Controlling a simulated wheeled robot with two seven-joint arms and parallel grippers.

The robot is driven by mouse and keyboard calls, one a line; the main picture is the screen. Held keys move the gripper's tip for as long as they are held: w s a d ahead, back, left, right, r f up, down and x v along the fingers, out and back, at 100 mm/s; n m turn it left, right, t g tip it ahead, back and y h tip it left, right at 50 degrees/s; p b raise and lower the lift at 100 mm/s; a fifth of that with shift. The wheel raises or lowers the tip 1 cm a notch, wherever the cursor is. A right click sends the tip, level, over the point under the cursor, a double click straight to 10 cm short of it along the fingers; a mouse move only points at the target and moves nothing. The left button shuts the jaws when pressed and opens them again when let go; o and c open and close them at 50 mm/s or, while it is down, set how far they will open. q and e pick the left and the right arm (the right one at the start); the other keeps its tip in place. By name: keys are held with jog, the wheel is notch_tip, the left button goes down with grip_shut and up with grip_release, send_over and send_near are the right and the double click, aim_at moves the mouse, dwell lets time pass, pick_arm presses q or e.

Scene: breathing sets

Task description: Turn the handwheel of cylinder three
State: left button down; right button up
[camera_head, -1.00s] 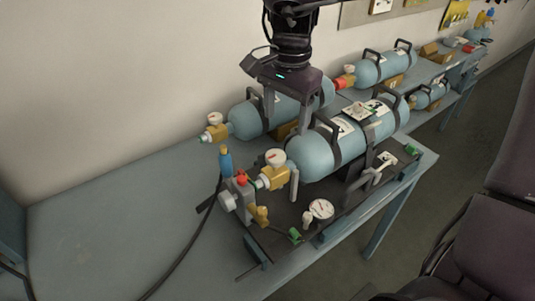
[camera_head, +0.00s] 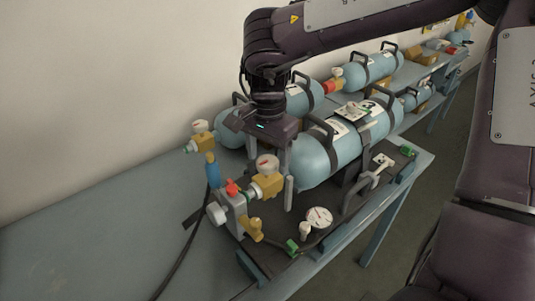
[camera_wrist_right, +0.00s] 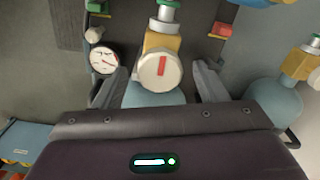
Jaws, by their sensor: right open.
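The large blue cylinder (camera_head: 318,158) lies on a dark rack, with a brass valve (camera_head: 266,186) at its near end. On top of the valve is a white round handwheel (camera_head: 267,163) with a red bar, also seen in the wrist view (camera_wrist_right: 160,70). No cylinder number is readable. My right gripper (camera_head: 269,188) is open and points down over this valve. In the wrist view its fingers (camera_wrist_right: 160,86) stand on either side of the handwheel, with gaps on both sides. My left gripper is not in view.
A second blue cylinder (camera_head: 230,127) with a brass valve (camera_head: 201,142) lies behind. A manifold with a red knob (camera_head: 232,187), a blue-ended hose (camera_head: 212,172) and a gauge (camera_head: 319,217) stand close by. The table's left part (camera_head: 90,235) is clear.

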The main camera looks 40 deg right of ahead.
jog(key=c, duration=1)
jog(key=shift+m, duration=0.4)
